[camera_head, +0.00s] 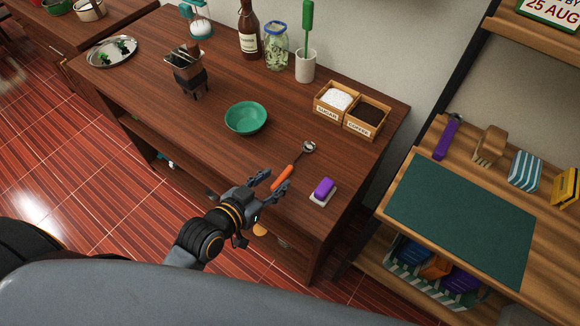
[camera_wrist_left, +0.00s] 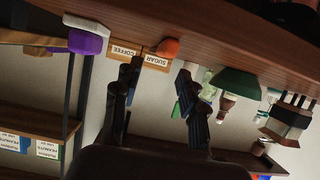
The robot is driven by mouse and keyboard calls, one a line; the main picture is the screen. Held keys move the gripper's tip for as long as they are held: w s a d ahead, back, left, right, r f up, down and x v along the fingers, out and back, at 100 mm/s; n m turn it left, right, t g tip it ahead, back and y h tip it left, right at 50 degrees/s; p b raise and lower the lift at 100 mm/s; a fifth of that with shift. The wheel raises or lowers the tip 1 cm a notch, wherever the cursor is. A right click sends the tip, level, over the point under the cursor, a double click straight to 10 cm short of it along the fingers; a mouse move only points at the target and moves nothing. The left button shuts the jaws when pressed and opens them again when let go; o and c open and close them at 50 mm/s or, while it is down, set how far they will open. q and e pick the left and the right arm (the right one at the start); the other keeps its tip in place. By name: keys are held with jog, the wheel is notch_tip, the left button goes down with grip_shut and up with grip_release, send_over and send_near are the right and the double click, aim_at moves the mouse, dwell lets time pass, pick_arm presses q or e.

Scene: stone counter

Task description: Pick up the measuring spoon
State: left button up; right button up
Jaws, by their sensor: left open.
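The measuring spoon (camera_head: 283,176) lies on the wooden counter near its front edge. My left gripper (camera_head: 273,178) is open and empty at the counter's front edge, close to the handle end. In the left wrist view, which is upside down, the orange handle end (camera_wrist_left: 166,48) shows just beyond and between the two open fingers (camera_wrist_left: 160,68). The spoon's bowl is hidden there. My right gripper is not in view.
A purple sponge (camera_head: 323,187) on a white holder lies right of the spoon. A green bowl (camera_head: 246,118) stands to the left. Wooden sugar (camera_head: 325,112) and coffee (camera_head: 357,128) boxes stand behind. The counter is clear between bowl and spoon.

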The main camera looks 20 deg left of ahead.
aim_at(285, 173)
pick_arm(q)
jog(key=shift+f+p+x, duration=0.15)
jog(key=shift+x, duration=1.2)
jog(key=shift+f+p+x, duration=0.15)
jog(key=shift+x, duration=1.2)
jog(key=shift+s+a, duration=0.1)
jog(key=shift+s, duration=0.05)
grip_shut()
